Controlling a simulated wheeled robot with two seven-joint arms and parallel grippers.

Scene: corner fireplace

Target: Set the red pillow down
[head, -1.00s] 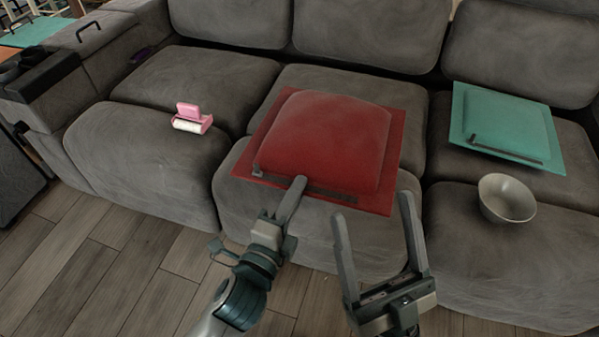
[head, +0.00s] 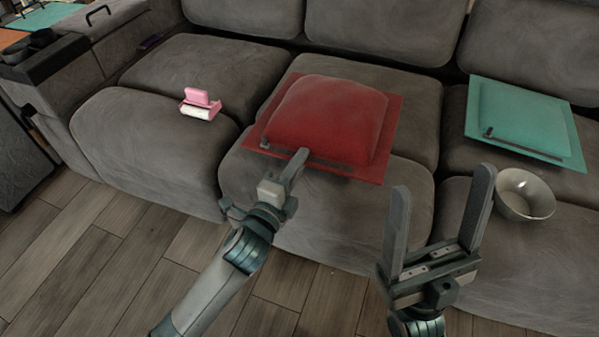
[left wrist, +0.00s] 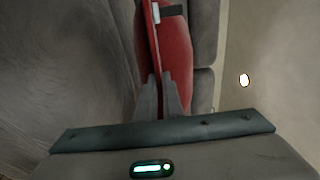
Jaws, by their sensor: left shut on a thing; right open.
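The red pillow (head: 328,118) is over the middle seat of the grey sofa, its front edge toward me. I cannot tell whether it rests fully on the cushion. My left gripper (head: 296,164) is shut on its front edge near the left corner. In the left wrist view the fingers (left wrist: 162,98) pinch the edge of the red pillow (left wrist: 175,60). My right gripper (head: 442,222) is open and empty, in front of the sofa and right of the pillow.
A teal pillow (head: 525,115) and a pale bowl (head: 526,194) are on the right seat. The sofa's left seat (head: 150,150) has free room. Wooden floor (head: 110,235) lies in front.

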